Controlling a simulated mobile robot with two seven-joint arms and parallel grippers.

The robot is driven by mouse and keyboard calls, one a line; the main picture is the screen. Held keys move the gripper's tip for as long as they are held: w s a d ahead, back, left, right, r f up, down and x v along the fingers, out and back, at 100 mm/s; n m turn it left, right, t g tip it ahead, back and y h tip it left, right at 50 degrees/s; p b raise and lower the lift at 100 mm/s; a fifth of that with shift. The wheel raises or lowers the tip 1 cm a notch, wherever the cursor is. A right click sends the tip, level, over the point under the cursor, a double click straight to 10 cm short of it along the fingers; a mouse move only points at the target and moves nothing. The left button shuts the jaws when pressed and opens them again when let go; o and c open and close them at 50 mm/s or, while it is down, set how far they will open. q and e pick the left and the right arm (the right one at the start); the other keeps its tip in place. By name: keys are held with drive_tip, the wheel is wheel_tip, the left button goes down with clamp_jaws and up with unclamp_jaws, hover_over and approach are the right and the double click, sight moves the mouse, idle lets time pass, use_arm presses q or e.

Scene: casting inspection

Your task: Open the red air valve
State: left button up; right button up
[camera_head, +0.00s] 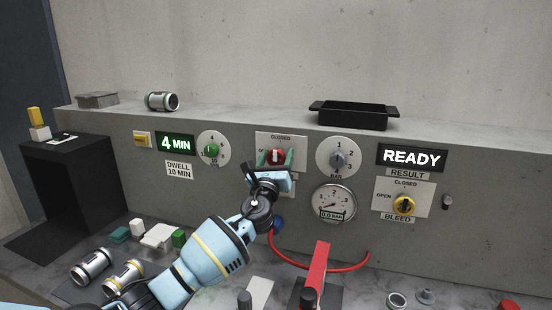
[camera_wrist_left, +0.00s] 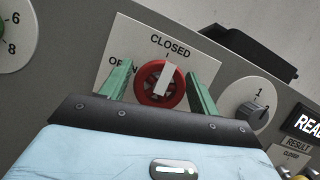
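The red air valve (camera_head: 276,156) is a round red knob with a white pointer on a white plate on the panel. In the left wrist view the valve (camera_wrist_left: 161,84) has its pointer toward the CLOSED label (camera_wrist_left: 170,46); the OPEN label (camera_wrist_left: 122,66) is at left, partly covered by a finger. My left gripper (camera_head: 275,161) is in front of the plate, its green fingers on either side of the knob. In the wrist view the gripper (camera_wrist_left: 160,88) looks open, with narrow gaps beside the knob; contact is unclear. My right gripper is not in view.
A grey pressure knob (camera_head: 338,159) and a gauge (camera_head: 334,203) are right of the valve. Below stand a red lever (camera_head: 318,268) and a red hose (camera_head: 330,270). A black tray (camera_head: 352,116) sits on the ledge.

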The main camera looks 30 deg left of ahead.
use_arm(q)
drive_tip(key=c, duration=0.7)
drive_tip(key=shift+n, duration=0.5)
drive_tip(key=n+g+y, duration=0.1)
drive_tip(key=n, duration=0.1)
drive_tip(key=n+y, duration=0.1)
drive_tip(key=n, duration=0.2)
drive_tip(key=shift+g+y, duration=0.3)
drive_tip(key=shift+g, duration=0.1)
drive_tip(key=n+g, duration=0.1)
drive_tip(key=n, duration=0.2)
drive_tip(key=n+g+y, duration=0.1)
drive_tip(key=n, duration=0.1)
drive_tip(key=shift+n, duration=0.4)
drive_tip(key=n+g, duration=0.2)
drive_tip(key=n, duration=0.3)
drive_tip(key=shift+a+f+n+g, duration=0.1)
drive_tip(key=shift+n+g, duration=0.3)
drive_tip(key=shift+n, duration=0.65)
drive_tip(key=shift+f+n+g, duration=0.1)
drive_tip(key=shift+n+g, duration=0.3)
drive_tip(key=shift+n, duration=0.65)
drive_tip(key=shift+h, duration=0.3)
